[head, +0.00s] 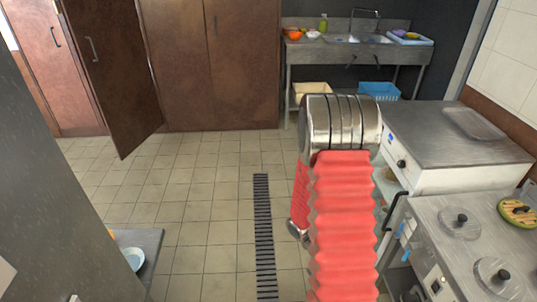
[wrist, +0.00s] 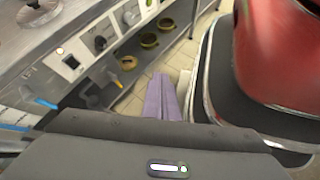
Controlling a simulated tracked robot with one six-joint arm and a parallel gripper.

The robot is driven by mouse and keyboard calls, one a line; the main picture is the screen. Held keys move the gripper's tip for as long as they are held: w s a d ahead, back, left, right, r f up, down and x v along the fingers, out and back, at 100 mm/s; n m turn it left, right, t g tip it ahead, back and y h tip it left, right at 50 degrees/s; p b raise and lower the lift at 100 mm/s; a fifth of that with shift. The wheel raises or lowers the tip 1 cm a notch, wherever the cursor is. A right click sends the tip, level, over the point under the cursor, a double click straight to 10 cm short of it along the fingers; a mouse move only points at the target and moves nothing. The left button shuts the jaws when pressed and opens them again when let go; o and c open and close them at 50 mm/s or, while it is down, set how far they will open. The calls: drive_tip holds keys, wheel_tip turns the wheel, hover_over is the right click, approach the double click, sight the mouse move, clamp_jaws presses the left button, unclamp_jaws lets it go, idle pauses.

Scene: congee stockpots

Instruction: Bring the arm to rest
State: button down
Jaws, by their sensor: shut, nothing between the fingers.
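My arm, with its red ribbed sleeve and ringed metal joint, rises upright in the right half of the head view. It stands in front of the steel counters and hides part of them. My gripper (wrist: 161,82) shows in the wrist view as two purple fingers pressed together, with nothing between them. It points down past the front of a cooking unit (wrist: 72,62) with knobs and switches, over the tiled floor. In the head view the fingers cannot be made out behind the arm.
A steel counter (head: 440,128) and a hob unit with lidded wells (head: 460,222) stand close on the right. A sink bench (head: 358,52) is at the back. A brown cabinet door (head: 110,75) hangs open at left. The tiled floor (head: 190,190) with a drain grate (head: 264,235) is clear.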

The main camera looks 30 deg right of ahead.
drive_tip(key=w+a+r+t+y, duration=0.1)
drive_tip(key=w+a+r+t, duration=0.2)
drive_tip(key=a+r+t, duration=0.2)
drive_tip(key=w+a+r+t+y, duration=0.1)
drive_tip(key=w+a+r+t, duration=0.3)
drive_tip(key=a+r, duration=0.7)
drive_tip(key=w+a+r+m+t+y, duration=0.1)
drive_tip(key=w+a+r+t, duration=0.2)
drive_tip(key=r, duration=1.1)
drive_tip(key=a+t, duration=0.3)
drive_tip(key=a, duration=0.1)
drive_tip(key=shift+w+a+r, duration=0.4)
